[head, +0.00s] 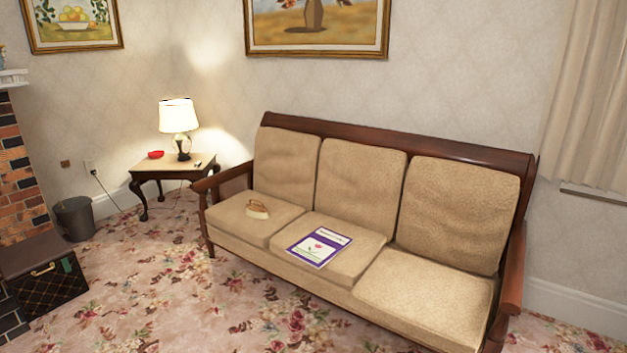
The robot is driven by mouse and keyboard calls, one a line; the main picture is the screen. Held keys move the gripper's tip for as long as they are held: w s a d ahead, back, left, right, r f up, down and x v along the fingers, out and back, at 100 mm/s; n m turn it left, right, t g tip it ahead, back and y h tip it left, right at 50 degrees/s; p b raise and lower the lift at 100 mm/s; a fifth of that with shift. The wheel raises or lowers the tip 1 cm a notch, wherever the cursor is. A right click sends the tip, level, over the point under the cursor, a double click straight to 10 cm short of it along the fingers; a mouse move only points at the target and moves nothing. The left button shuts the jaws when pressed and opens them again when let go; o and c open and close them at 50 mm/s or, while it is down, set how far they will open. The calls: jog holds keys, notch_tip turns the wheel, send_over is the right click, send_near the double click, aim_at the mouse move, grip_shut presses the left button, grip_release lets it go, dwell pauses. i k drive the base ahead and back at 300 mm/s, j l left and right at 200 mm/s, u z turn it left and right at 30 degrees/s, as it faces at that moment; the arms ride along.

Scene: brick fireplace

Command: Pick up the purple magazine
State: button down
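The purple magazine (319,247) lies flat on the middle seat cushion of the sofa, near its front edge. Its cover has a purple border, a white panel and a pink flower with green leaves. Nothing covers it. My gripper is not in view in the head view.
The tan sofa (420,303) has a dark wooden frame and armrests. A brush (257,209) sits on its left cushion. A side table (176,162) holds a lit lamp (178,117) and a red dish (156,154). A dark box (42,280) stands at left. The flowered carpet before the sofa is clear.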

aim_at(321, 245)
jog(key=i+l+u, duration=0.15)
jog(key=i+u, duration=0.35)
jog(key=i, duration=0.9)
jog(key=i+j+z, duration=0.35)
jog(key=i, duration=0.2)
jog(key=i+j+z, duration=0.3)
jog(key=i, duration=0.3)
jog(key=i+j+z, duration=0.35)
jog(key=z, duration=0.15)
jog(key=i+j+z, duration=0.3)
jog(key=j+z, duration=0.15)
